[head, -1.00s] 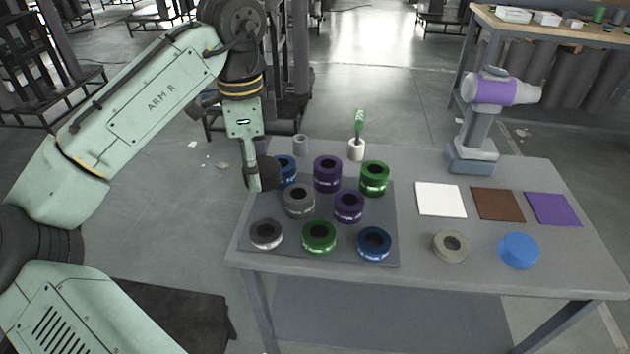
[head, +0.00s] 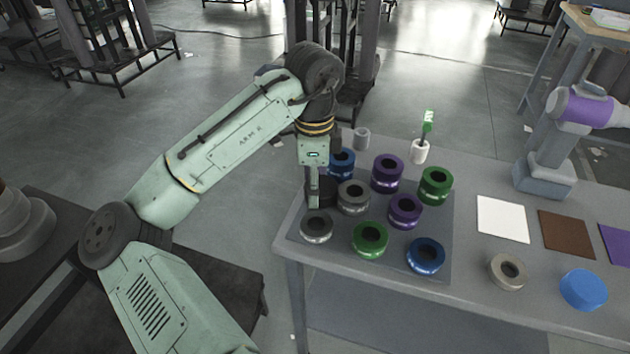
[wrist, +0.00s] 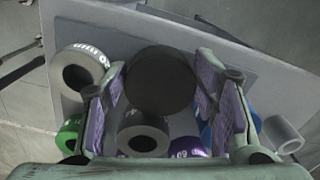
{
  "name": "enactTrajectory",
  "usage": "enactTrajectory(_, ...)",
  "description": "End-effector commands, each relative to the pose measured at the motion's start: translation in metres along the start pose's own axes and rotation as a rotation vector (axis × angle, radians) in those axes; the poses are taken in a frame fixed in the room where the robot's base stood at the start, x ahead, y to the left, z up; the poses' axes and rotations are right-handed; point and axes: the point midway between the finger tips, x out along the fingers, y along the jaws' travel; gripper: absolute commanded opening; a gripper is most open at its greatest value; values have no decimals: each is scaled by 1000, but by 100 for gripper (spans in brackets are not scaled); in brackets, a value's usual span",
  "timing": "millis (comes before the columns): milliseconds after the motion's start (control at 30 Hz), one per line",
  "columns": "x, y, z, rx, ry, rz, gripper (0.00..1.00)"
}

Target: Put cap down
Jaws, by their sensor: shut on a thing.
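My gripper (head: 317,190) is shut on a dark, round cap (wrist: 160,80), which sits between the two purple-padded fingers in the wrist view. In the head view the cap (head: 323,190) is partly hidden behind a finger. It is at the left side of the dark grey mat (head: 440,225), beside the middle grey ring (head: 353,197) and behind the front grey ring (head: 316,225). I cannot tell whether the cap touches the mat.
Several blue, purple and green rings stand close on the mat, including a blue one (head: 342,165) just behind the gripper. To the right lie a loose grey ring (head: 508,271), a blue disc (head: 584,290) and white (head: 502,219) and brown squares. A white cup (head: 419,152) stands behind.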

Motion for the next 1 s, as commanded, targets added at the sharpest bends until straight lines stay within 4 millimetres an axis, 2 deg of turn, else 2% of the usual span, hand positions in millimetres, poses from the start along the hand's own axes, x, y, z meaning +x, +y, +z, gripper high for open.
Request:
enactTrajectory(367,4,0,0,0,0,-1,24)
enactTrajectory(400,4,0,0,0,0,-1,55)
enactTrajectory(500,4,0,0,0,0,-1,62)
enactTrajectory(833,2,0,0,0,-1,-1,62)
enactTrajectory(1000,-16,-1,1,-1,-3,-5,62)
